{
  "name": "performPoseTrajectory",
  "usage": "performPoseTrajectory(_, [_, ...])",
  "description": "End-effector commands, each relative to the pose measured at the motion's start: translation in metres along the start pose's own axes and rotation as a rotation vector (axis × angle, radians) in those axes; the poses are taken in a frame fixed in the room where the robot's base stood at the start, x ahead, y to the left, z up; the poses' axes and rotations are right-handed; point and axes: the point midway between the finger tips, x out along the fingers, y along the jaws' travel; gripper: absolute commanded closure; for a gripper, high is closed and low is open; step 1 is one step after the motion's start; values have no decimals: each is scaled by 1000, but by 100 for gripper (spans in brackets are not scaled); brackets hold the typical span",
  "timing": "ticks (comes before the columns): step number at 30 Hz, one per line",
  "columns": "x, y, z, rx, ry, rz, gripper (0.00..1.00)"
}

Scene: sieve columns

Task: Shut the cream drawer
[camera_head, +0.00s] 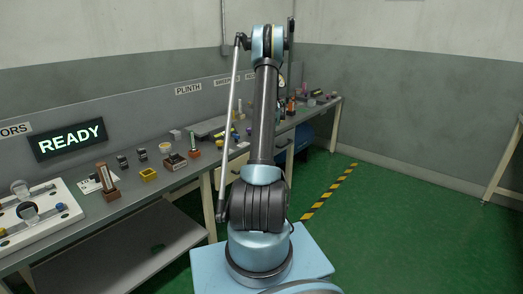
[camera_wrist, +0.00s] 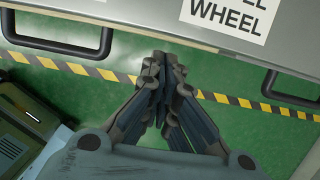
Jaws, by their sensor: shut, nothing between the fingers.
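In the head view a cream drawer front (camera_head: 236,164) shows under the bench, partly behind my arm. A second pale front (camera_head: 290,153) with a dark handle shows to the right of the arm. In the wrist view a cream panel (camera_wrist: 85,8) with a black bar handle (camera_wrist: 62,48) is at upper left. Another black handle (camera_wrist: 292,98) is at the right edge, below the grey bench top. I cannot tell how far either drawer is out. My gripper (camera_wrist: 165,62) is shut and empty, its fingertips near the bench edge between the two handles. Its fingers are hidden in the head view.
The grey bench (camera_head: 130,205) runs along the wall with several small objects on it. A blue bin (camera_head: 305,135) is under its far end. A sign reading "WHEEL" (camera_wrist: 225,14) lies above the gripper. Green floor with a striped line (camera_head: 330,190) is clear at right.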

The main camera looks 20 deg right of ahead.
Motion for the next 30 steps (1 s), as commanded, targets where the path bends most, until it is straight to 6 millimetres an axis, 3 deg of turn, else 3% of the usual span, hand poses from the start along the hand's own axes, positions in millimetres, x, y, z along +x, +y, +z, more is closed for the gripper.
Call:
performPoseTrajectory(4, [-9,-4,-21,3,4,-1,100])
performPoseTrajectory(18, [-89,-4,-20,3,6,-1,100])
performPoseTrajectory(30, [-107,2,-17,-14,7,0,100])
